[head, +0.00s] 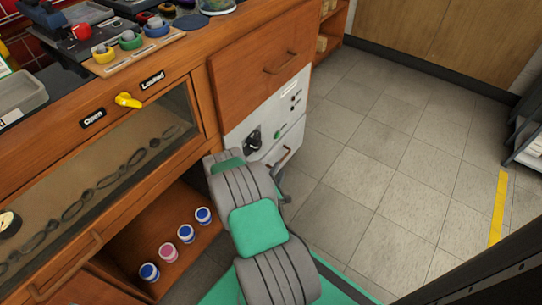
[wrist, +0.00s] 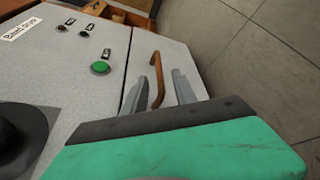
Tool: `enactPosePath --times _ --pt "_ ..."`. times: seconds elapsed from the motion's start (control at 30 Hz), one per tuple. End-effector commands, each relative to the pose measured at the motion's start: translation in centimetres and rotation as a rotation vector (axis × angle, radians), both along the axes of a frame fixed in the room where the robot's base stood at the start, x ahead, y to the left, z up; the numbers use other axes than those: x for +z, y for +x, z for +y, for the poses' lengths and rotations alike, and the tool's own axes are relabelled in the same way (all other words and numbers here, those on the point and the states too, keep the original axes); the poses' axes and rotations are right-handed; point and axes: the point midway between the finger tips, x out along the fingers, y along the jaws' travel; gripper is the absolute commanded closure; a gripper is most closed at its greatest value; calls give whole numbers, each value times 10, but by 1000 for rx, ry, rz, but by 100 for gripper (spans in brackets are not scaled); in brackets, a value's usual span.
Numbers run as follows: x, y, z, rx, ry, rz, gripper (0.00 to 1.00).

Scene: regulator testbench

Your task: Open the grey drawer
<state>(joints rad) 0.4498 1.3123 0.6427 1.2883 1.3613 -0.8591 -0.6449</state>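The grey drawer (head: 294,139) has a pale front below a grey control panel. Its brown bar handle (head: 282,158) is on that front, to the right of my arm in the head view. In the wrist view the drawer front (wrist: 145,48) lies right of the panel edge, with the handle (wrist: 158,80) upright in the picture. My gripper (wrist: 166,64) is open, with one finger showing on each side of the handle. I cannot tell whether either finger touches it. In the head view my arm hides most of the gripper and the lower drawer front.
The grey control panel (head: 270,112) carries a black knob (head: 253,138) and a green button (wrist: 100,67). A wooden drawer (head: 258,68) sits above it. An open shelf with several small jars (head: 168,252) is at left. The tiled floor (head: 365,150) to the right is clear.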

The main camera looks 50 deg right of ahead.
Motion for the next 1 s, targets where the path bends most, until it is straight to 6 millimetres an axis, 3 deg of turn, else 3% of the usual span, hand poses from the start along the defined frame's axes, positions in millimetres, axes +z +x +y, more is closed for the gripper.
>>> enactPosePath --times 0.17,0.5,0.8,1.0 --pt "-6 8 -9 6 -1 -1 67" --pt "-18 36 -57 18 0 -1 67" --pt "-17 38 -63 18 0 2 67" --pt "-17 37 -63 16 0 1 82"
